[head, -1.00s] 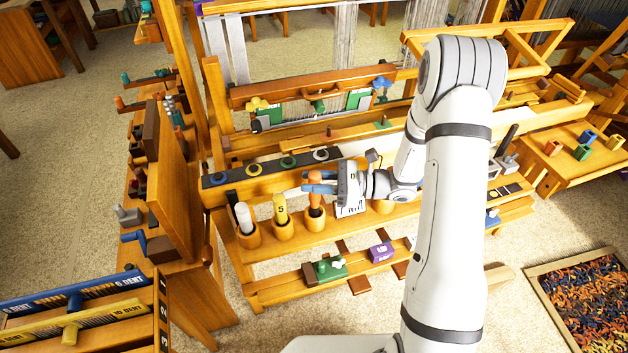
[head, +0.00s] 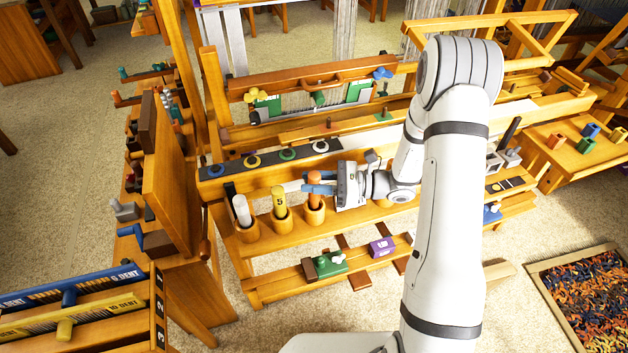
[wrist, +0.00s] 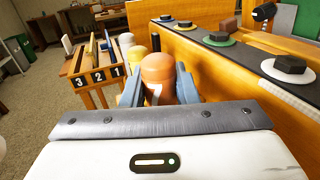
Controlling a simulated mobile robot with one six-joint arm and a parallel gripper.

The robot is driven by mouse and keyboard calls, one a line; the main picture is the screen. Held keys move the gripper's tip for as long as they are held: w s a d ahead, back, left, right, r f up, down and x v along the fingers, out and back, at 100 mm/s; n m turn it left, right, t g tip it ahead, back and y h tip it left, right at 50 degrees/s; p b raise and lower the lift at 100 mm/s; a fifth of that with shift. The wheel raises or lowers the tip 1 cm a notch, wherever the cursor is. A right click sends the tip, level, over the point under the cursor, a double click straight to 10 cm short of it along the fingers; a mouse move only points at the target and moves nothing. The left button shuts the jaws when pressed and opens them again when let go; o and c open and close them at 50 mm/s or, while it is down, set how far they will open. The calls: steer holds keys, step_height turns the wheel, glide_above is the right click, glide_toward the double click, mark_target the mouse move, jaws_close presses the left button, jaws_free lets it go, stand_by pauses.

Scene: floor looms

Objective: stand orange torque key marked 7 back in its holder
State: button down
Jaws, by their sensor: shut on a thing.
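The orange torque key (head: 314,187) stands upright in the head view, its lower end at the mouth of a wooden cup (head: 314,215) on the loom's front rail. How deep it sits is hard to tell. My gripper (head: 316,183) is shut on its upper part, coming in from the right. In the wrist view the key's rounded orange top (wrist: 157,69) shows between my blue-grey fingers (wrist: 158,88), with a pale mark partly visible. My palm hides its lower part and the cup there.
A yellow key marked 5 (head: 279,203) and a white key (head: 242,211) stand in cups to the left. A dark strip with coloured rings (head: 270,160) runs behind. A green block (head: 330,263) and purple box (head: 381,247) lie on the lower rail.

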steer(key=shift+f+b, duration=0.45)
steer(key=shift+f, duration=0.4)
steer(key=c, duration=1.1)
jaws_free()
steer(key=shift+o, duration=0.2)
steer(key=d, duration=0.8)
steer(key=shift+s+b, duration=0.3)
steer(key=shift+b, duration=0.1)
steer(key=shift+a, duration=0.1)
